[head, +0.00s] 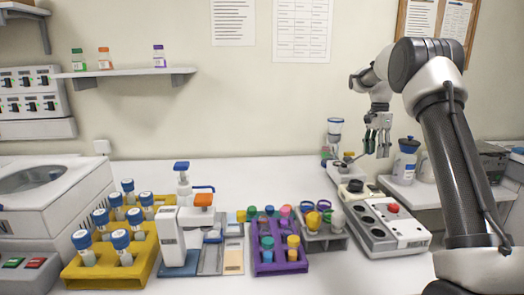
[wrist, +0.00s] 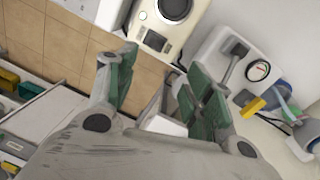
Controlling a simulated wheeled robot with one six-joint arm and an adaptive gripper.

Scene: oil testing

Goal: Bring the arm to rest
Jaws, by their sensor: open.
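My arm rises at the right side of the head view and bends over toward the back of the bench. My gripper (head: 378,143) hangs above the back right of the bench, near a small device and a blue-capped jar. In the wrist view my gripper (wrist: 162,85) has its green-padded fingers spread apart. It is open, with nothing held between the fingers. The fingertips appear clear of the things behind them, though the exact gap cannot be told.
A yellow rack (head: 108,275) of blue-capped bottles, a purple rack (head: 277,268) and a grey block device (head: 385,237) stand along the bench. A blue-capped jar (head: 405,165) stands on a right-hand shelf. Bare bench (head: 250,175) lies at the back middle.

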